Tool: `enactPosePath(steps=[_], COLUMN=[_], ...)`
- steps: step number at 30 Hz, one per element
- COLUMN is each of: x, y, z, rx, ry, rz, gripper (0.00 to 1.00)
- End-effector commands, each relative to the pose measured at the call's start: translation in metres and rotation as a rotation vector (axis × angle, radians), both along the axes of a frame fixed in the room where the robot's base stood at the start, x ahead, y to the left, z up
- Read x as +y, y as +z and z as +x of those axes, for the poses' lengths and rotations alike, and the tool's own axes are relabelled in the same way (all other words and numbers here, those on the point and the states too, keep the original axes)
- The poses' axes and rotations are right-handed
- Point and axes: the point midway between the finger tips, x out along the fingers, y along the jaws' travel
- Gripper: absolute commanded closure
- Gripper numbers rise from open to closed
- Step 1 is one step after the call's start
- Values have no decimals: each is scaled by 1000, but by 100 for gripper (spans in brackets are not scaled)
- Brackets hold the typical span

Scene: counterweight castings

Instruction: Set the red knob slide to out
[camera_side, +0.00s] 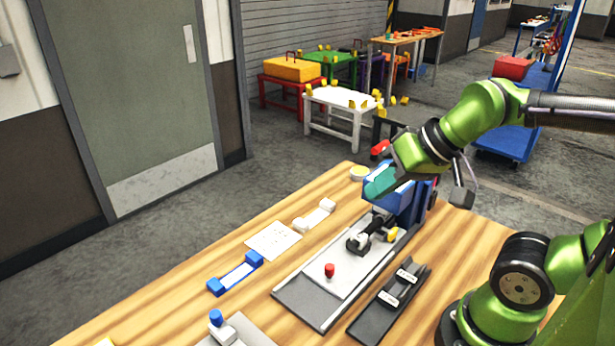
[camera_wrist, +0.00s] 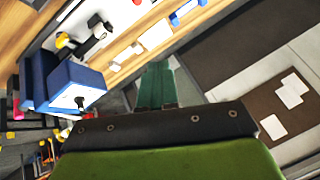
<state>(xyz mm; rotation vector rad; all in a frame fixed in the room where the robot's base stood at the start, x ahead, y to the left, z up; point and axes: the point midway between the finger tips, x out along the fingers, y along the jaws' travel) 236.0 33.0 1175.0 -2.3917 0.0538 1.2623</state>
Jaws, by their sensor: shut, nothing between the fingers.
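The red knob (camera_side: 329,270) stands upright on a light plate (camera_side: 345,281) set in a long grey base (camera_side: 300,301) on the wooden table. A small red spot at the top edge of the wrist view looks like the same knob (camera_wrist: 137,2). My gripper (camera_side: 376,188), with teal fingers, is high beside the blue block, up and to the right of the knob and well apart from it. In the wrist view the fingers (camera_wrist: 157,75) are together and empty. Markings for the slide's positions cannot be read.
A blue block (camera_side: 408,203) stands at the base's far end, with a black and white clamp (camera_side: 370,236) in front. A dark tray with two labels (camera_side: 390,301) lies to the right. A blue-ended handle (camera_side: 236,273) and a paper sheet (camera_side: 273,240) lie left.

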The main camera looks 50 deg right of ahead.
Motion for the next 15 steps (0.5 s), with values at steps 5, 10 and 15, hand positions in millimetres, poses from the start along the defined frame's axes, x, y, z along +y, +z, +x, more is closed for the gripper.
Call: enactPosePath(steps=[5,10,15], x=[0,0,-3], y=[0,0,-11], z=[0,0,6], rx=[0,0,54], ry=[0,0,-13], rz=[0,0,5], gripper=[100,97,71])
